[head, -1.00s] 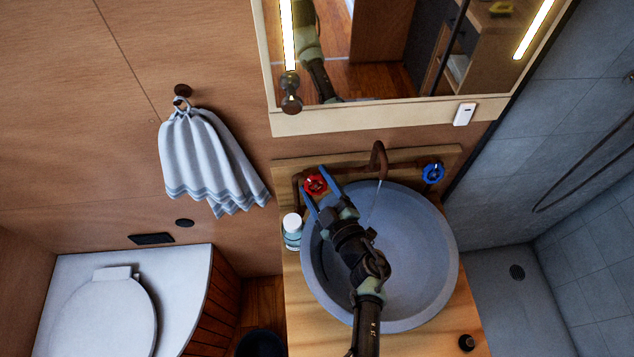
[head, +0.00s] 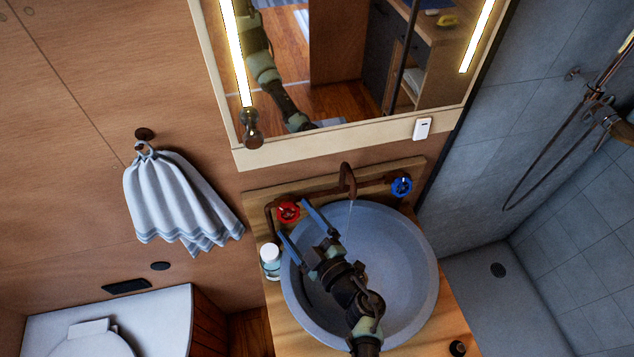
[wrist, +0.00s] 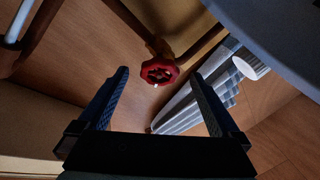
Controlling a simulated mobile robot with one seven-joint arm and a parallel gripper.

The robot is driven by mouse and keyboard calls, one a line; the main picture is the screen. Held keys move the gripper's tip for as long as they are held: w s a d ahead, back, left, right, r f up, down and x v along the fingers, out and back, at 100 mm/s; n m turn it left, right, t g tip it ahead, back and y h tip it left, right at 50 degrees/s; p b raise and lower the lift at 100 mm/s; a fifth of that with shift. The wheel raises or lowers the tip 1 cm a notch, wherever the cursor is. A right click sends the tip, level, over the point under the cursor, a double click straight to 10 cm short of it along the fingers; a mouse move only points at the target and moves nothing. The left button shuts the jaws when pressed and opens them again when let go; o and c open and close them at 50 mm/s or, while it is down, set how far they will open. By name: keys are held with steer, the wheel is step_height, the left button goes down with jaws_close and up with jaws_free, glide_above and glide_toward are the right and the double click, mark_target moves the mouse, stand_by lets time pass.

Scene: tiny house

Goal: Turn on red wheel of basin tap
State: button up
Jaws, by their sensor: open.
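The red wheel (head: 288,212) of the basin tap is on the left of the copper-brown pipework behind the basin. It shows in front of the fingers in the wrist view (wrist: 159,71), centred in the gap. My gripper (head: 293,221) is open and empty, its two blue fingers pointing at the wheel from over the basin's left rim. The fingertips look close to the wheel; I cannot tell whether they touch it. The tap spout (head: 348,180) stands right of the wheel, with a thin pale line below it that looks like a trickle of water.
A blue wheel (head: 401,187) is at the right end of the pipework. The round grey basin (head: 405,270) lies under my arm. A white-capped bottle (head: 270,262) stands close left of the gripper. A mirror (head: 350,60) and a hanging towel (head: 175,200) are on the wall.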

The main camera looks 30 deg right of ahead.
steer(key=s+r, duration=0.1)
steer(key=s, duration=0.8)
steer(key=shift+d, duration=0.25)
steer(key=shift+r, duration=0.1)
